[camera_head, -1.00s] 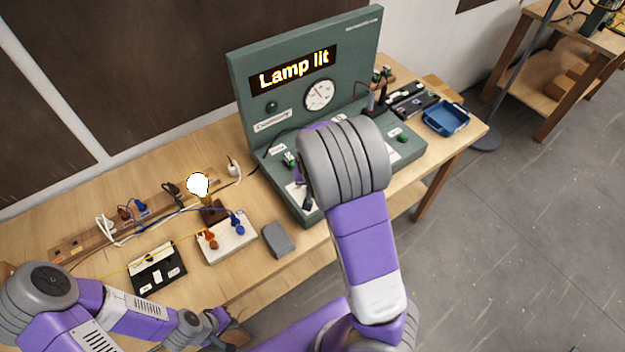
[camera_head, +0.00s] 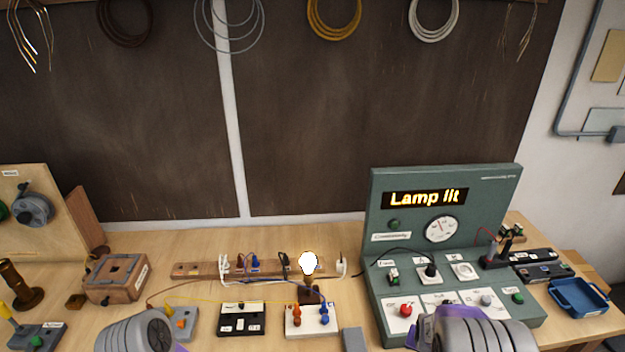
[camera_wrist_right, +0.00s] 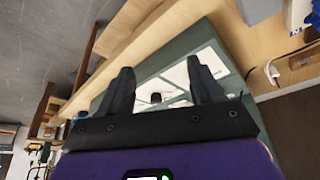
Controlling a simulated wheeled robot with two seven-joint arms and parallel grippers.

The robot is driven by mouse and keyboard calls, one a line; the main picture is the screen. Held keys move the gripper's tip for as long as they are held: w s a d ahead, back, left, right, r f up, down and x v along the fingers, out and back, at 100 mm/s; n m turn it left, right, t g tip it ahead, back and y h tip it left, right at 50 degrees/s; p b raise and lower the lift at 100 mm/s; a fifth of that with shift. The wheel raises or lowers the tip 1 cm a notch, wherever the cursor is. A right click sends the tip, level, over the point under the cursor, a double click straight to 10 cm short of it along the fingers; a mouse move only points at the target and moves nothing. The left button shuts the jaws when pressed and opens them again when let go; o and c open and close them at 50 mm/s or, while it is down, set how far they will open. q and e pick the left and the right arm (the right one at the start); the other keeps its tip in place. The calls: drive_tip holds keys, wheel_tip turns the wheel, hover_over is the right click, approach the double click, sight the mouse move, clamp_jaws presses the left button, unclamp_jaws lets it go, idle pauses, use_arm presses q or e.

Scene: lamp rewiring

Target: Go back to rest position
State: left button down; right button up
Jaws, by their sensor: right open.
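My right gripper (camera_wrist_right: 163,84) is open and empty in the right wrist view, its two dark fingers spread in front of the green test console. In the head view only grey and purple links of my arms show at the bottom edge; neither gripper can be seen there. The green test console (camera_head: 385,225) stands on the right of the bench, and its display (camera_head: 425,198) reads "Lamp lit". The lamp bulb (camera_head: 308,262) glows white on its small dark holder behind the white terminal block (camera_head: 296,324).
The workbench (camera_head: 330,237) also holds a wooden power strip (camera_head: 190,270), a black box (camera_head: 242,319), a grey block (camera_head: 354,340) and a wooden box (camera_head: 117,278). A blue tray (camera_head: 578,297) sits at the right. Wire coils hang on the wall above.

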drive_tip(key=s+a+f+n+g+y+b, duration=0.1)
drive_tip(key=s+a+f+b, duration=0.15)
drive_tip(key=f, duration=0.45)
drive_tip(key=s+a+f+n+b, duration=0.1)
drive_tip(key=s+f+b, duration=0.15)
drive_tip(key=f, duration=0.45)
use_arm(q)
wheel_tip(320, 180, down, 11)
drive_tip(key=b, duration=0.6)
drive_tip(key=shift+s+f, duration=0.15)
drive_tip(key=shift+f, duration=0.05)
use_arm(e)
drive_tip(key=s+a+f+n+g+y, duration=0.1)
drive_tip(key=s+a+f+y, duration=0.4)
drive_tip(key=s+a+f, duration=0.9)
wheel_tip(320, 180, down, 2)
drive_tip(key=shift+s+a+f+g, duration=0.3)
drive_tip(key=shift+a+g, duration=0.1)
drive_tip(key=shift+g, duration=0.2)
drive_tip(key=shift+r, duration=0.1)
